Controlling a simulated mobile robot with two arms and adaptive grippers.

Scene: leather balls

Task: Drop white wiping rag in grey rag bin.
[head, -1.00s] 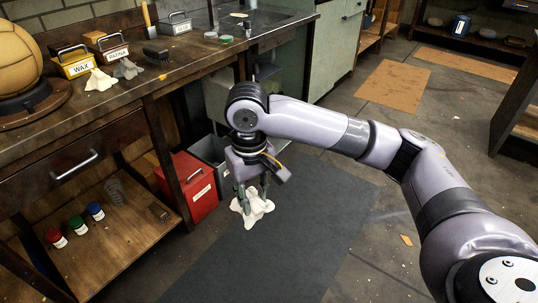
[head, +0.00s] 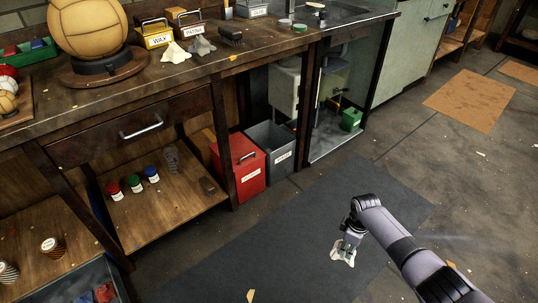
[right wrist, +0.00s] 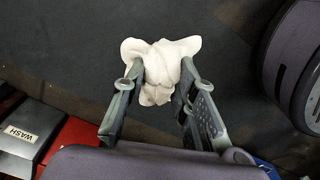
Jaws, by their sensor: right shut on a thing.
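A white wiping rag (head: 343,255) hangs crumpled from my right gripper (head: 347,238), which is low above the dark floor mat. In the right wrist view, the rag (right wrist: 160,62) is pinched between the two fingertips of my right gripper (right wrist: 158,88), with folds spreading beyond them. The grey rag bin (head: 284,168) stands on the floor under the workbench, open at the top, with a white label on its front. My right gripper is to the right of it and nearer to me, clear of it. In the right wrist view, a grey bin labelled WASH (right wrist: 18,145) shows at lower left. My left gripper is not in view.
A red bin (head: 240,170) stands against the grey bin's left side. The workbench (head: 100,108) overhangs behind them, carrying another white cloth (head: 176,54), a grey cloth (head: 202,46) and a leather ball (head: 88,28).

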